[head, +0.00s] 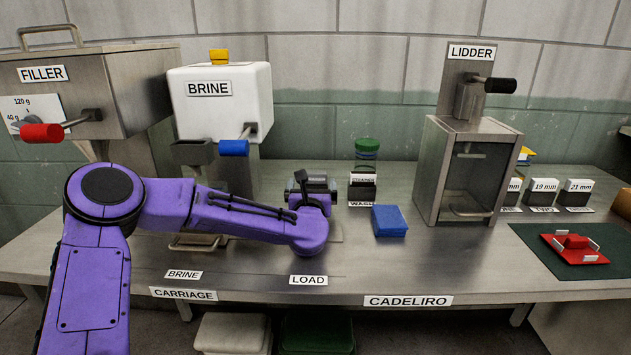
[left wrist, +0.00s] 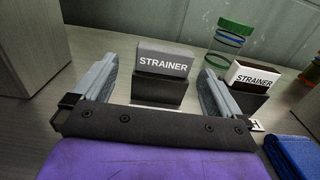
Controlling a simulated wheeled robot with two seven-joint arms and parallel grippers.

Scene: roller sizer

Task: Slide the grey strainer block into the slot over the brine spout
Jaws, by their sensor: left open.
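The grey strainer block (left wrist: 165,60), lettered STRAINER, stands upright in a dark holder (left wrist: 158,92) in the left wrist view. My left gripper (left wrist: 157,78) is open, with one finger on each side of the block and gaps visible. In the head view the left gripper (head: 313,183) is over the bench behind the LOAD label, and my wrist hides much of that spot. The brine machine (head: 222,105) stands to the left, with a dark grey spout box (head: 192,152) on its front. The slot itself is not clear. My right gripper is not in view.
A white STRAINER block (head: 363,180) in another dark holder stands just right of the gripper, before a green-lidded jar (head: 367,155). A blue cloth (head: 389,220) lies nearby. A blue-handled lever (head: 234,148) juts beside the spout. The lidder (head: 468,170) stands farther right.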

